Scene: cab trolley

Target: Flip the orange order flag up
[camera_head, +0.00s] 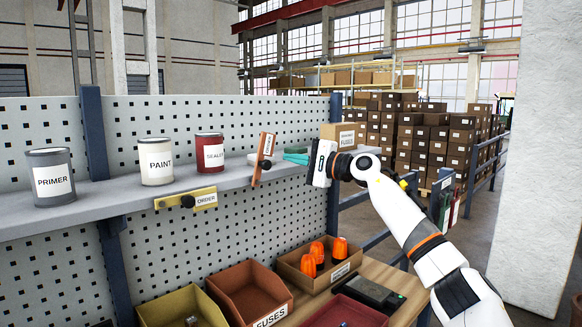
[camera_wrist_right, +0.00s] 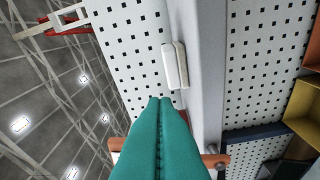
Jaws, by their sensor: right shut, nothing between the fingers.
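The orange order flag (camera_head: 264,158) is on the front edge of the grey shelf, standing up and leaning slightly, with a white label and a dark knob on its face. In the wrist view, parts of an orange strip (camera_wrist_right: 214,160) show on both sides of the fingers, which hide its middle. My right gripper (camera_head: 288,155) reaches in from the right with its teal fingers shut and empty, just right of the flag. The fingertips (camera_wrist_right: 165,101) fill the lower middle of the wrist view. Whether they touch the flag I cannot tell. My left gripper is not in view.
A yellow flag (camera_head: 186,198) lies along the shelf edge to the left. Primer (camera_head: 50,178), paint (camera_head: 155,162) and red sealer (camera_head: 209,152) cans stand on the shelf. A cardboard box (camera_head: 338,131) is behind my wrist. Bins, one labelled fuses (camera_head: 250,288), sit below.

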